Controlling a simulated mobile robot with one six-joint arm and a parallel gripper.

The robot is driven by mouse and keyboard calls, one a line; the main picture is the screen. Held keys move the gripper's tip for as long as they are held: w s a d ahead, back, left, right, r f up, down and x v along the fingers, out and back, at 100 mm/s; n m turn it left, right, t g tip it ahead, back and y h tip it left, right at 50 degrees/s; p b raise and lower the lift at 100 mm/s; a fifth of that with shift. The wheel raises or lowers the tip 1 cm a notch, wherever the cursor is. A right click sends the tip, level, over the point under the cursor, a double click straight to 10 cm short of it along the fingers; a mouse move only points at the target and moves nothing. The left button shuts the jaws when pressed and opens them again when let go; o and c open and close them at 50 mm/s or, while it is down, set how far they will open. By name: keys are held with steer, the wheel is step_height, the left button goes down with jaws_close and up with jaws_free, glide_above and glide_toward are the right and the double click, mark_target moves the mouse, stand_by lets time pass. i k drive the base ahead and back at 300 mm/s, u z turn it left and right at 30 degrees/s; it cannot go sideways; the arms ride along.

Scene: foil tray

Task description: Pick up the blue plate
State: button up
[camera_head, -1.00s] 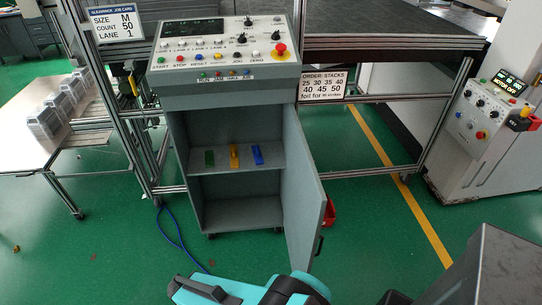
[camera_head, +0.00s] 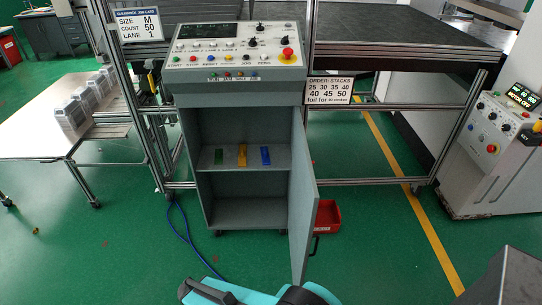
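The blue plate (camera_head: 265,156) is a small narrow strip on the upper shelf inside the grey control cabinet. It is the rightmost of three strips, beside a yellow plate (camera_head: 242,155) and a green plate (camera_head: 219,157). My gripper (camera_head: 216,291) shows only in part at the bottom edge of the head view, teal and black, in front of the cabinet and well short of the shelf. Its fingertips cannot be made out, and nothing held by it is visible.
The cabinet door (camera_head: 303,205) hangs open on the right, sticking out toward me. A red bin (camera_head: 327,217) sits on the floor behind it. A table with clear trays (camera_head: 75,115) stands left, and another control box (camera_head: 492,140) right. Green floor is free in front.

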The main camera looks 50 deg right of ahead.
mark_target(265, 158)
steer(key=u, duration=0.1)
steer(key=i, duration=0.95)
steer(key=z, duration=0.05)
